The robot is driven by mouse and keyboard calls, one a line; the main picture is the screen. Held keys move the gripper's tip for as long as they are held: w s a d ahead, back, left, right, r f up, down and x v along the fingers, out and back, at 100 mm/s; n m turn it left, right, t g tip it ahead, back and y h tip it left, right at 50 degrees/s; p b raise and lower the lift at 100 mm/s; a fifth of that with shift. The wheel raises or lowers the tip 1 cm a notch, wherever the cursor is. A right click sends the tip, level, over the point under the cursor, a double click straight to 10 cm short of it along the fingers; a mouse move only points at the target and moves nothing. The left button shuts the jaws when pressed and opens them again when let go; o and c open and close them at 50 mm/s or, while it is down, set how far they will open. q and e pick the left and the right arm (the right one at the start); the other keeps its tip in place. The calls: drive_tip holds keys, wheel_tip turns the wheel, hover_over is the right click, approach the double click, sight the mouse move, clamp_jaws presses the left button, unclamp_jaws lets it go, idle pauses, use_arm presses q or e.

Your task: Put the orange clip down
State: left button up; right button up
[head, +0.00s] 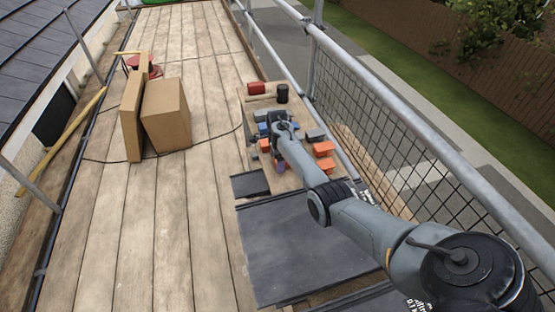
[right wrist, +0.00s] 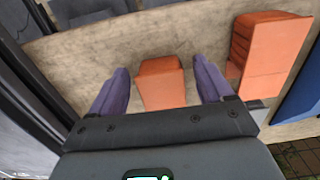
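The orange clip (right wrist: 161,92) sits on the pale wooden board between the two purple fingers of my right gripper (right wrist: 161,68). The fingers are apart, with a narrow gap on each side of the clip. In the head view, my right gripper (head: 279,164) is over the board of parts, and my arm hides much of what lies under it. My left gripper is not in view.
More orange clips (right wrist: 268,52) stand to the right on the board; these clips (head: 324,149) also show in the head view. Dark slates (head: 290,245) lie nearer.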

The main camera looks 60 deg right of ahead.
drive_tip(key=shift+r, duration=0.15)
drive_tip(key=shift+r, duration=0.3)
wheel_tip(320, 180, up, 11)
drive_tip(key=p, duration=0.3)
drive_tip(key=shift+r, duration=0.2)
idle(0.3)
drive_tip(key=shift+r, duration=0.1)
